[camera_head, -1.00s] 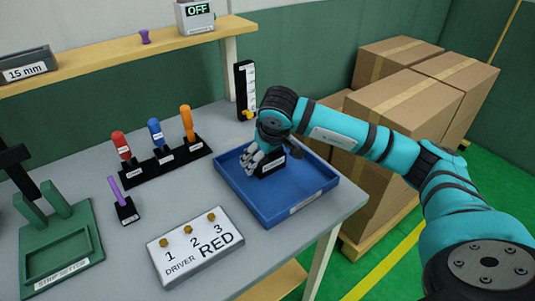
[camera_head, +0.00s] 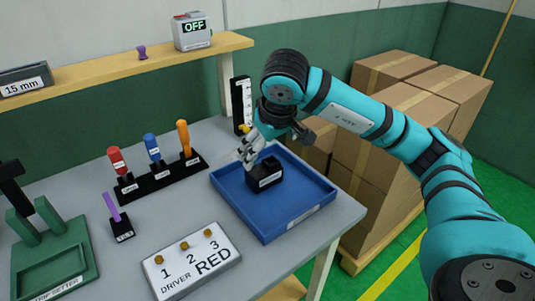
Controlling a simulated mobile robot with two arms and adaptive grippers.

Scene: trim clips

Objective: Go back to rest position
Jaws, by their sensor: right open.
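My right gripper (camera_head: 252,148) is open and points down above the left back part of the blue tray (camera_head: 297,222). A small black block with a white label (camera_head: 265,175) sits in the tray, just below and to the right of the fingertips. The gripper looks empty and apart from the block, though the gap is hard to judge. My right arm reaches in from the right side. My left gripper is out of view.
A black rack (camera_head: 163,179) holds red, blue and orange handled drivers. A purple tool stands in a small black holder (camera_head: 121,229). A green fixture (camera_head: 55,262) stands left; cardboard boxes (camera_head: 390,130) stand behind right.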

